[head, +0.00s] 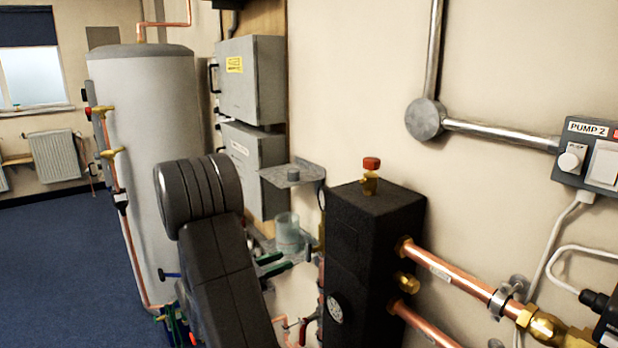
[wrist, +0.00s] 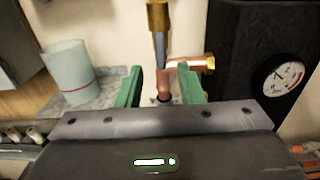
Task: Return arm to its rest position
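My arm rises in the middle of the head view and bends over at a thick black joint. My gripper (wrist: 160,80) shows two green fingers standing apart in the wrist view, with visible gaps around what lies between them. In the head view the green fingers (head: 274,264) show partly behind my arm, left of the black manifold block (head: 375,240). A copper fitting (wrist: 165,82) with a side branch to the right appears between and beyond the fingers. Above it hangs a brass and grey vertical piece (wrist: 158,28). I cannot tell whether the fingers touch the fitting.
The black block carries a dial gauge (wrist: 283,78) and copper pipes (head: 455,282) running right. A clear cup (head: 287,234) stands on a grey shelf left of it. Grey boxes (head: 252,80) and a tall cylinder (head: 150,130) stand behind. Blue floor (head: 60,260) is open at left.

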